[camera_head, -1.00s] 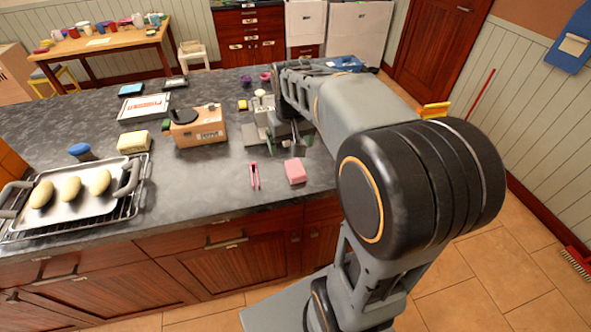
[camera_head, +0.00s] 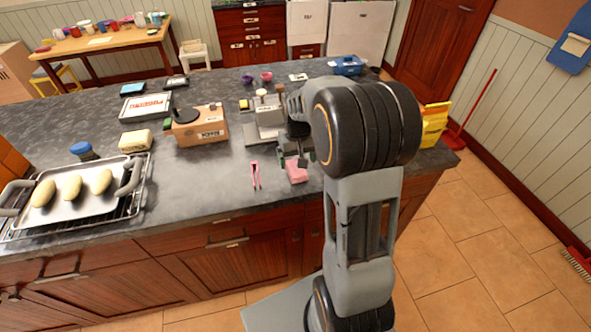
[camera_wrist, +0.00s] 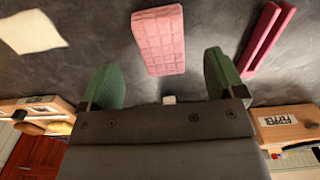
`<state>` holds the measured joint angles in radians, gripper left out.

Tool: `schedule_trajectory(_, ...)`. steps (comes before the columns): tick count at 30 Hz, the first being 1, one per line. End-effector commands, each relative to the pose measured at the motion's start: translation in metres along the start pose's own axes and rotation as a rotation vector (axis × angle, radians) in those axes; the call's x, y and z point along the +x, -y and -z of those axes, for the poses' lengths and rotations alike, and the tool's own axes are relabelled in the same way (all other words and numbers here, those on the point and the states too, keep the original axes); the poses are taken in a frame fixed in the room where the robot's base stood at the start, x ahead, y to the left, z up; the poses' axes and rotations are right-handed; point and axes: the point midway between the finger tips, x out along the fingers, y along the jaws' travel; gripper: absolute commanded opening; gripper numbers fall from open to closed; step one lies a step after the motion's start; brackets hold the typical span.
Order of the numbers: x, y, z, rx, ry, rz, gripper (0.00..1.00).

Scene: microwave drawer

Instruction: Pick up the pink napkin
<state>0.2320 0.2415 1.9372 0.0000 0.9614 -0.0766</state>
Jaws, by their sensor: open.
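The pink napkin (camera_head: 297,175) is a small folded block lying flat on the dark counter near its front edge. Its quilted top shows in the wrist view (camera_wrist: 158,40), centred ahead of the fingers. My gripper (camera_head: 297,157) is at the napkin's far side in the head view and hides a little of it. In the wrist view my gripper (camera_wrist: 162,75) is open, its green fingers spread wider than the napkin. Nothing is between the fingers except counter and perhaps the napkin's near end.
Pink tongs (camera_head: 255,175) lie just left of the napkin; they also show in the wrist view (camera_wrist: 265,40). A cardboard box (camera_head: 199,126), a yellow block (camera_head: 135,140) and a tray (camera_head: 72,190) of potato-like items stand further left. The counter between tray and tongs is clear.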

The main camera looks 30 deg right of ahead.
Motion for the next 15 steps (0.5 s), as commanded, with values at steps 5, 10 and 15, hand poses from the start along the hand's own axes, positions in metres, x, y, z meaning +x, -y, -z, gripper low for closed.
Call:
schedule_trajectory(5,0.024,0.002,0.001,0.0,0.007,0.001,0.88)
schedule_trajectory(10,0.042,0.001,0.002,0.0,0.004,0.0,0.88)
schedule_trajectory(15,0.047,0.001,0.002,0.0,0.001,0.0,0.88)
